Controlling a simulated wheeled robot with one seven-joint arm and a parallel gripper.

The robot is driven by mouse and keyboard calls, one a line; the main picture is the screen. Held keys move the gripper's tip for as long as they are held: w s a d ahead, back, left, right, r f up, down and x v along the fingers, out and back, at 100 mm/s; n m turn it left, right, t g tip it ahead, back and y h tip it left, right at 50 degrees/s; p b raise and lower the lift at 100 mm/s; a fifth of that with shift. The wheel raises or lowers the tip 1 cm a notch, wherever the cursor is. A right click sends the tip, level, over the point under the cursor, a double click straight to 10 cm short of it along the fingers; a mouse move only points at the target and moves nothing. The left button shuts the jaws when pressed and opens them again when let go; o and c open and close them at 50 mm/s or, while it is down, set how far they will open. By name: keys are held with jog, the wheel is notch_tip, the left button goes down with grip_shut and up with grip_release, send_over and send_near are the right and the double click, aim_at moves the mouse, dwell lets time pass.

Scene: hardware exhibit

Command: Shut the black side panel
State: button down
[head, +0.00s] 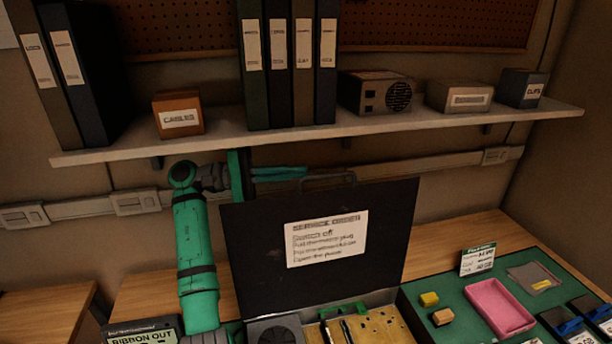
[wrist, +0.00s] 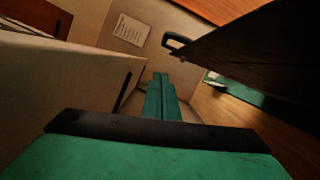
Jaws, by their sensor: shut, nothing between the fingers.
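The black side panel (head: 350,275) stands raised, nearly upright, at the back of an open case, with a white service label (head: 327,239) on its front. A handle (head: 327,180) sits on its top edge. In the wrist view the panel (wrist: 255,50) is a dark slab at upper right, with its handle (wrist: 173,43) at its left end. My gripper (head: 303,172) is shut and empty, above the panel's top edge and left of the handle, seemingly behind the panel. Its teal fingers (wrist: 160,80) show in the wrist view. No contact with the panel is visible.
A shelf (head: 350,128) with binders and small boxes hangs close above my gripper. The open case (head: 378,297) holds a fan and a tan board. A green mat (head: 455,290) with a pink tray (head: 498,308) and small parts lies at right.

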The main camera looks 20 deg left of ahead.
jog(key=shift+s+d+r, duration=0.2)
jog(key=shift+s+d, duration=0.25)
jog(key=shift+d, duration=0.2)
jog(key=shift+s+d+r, duration=0.25)
jog(key=shift+s+d, duration=0.15)
jog(key=shift+d, duration=0.25)
jog(key=shift+s+d+r, duration=0.2)
jog(key=shift+s+d, duration=0.25)
jog(key=shift+d, duration=0.2)
jog(key=shift+w+d, duration=0.15)
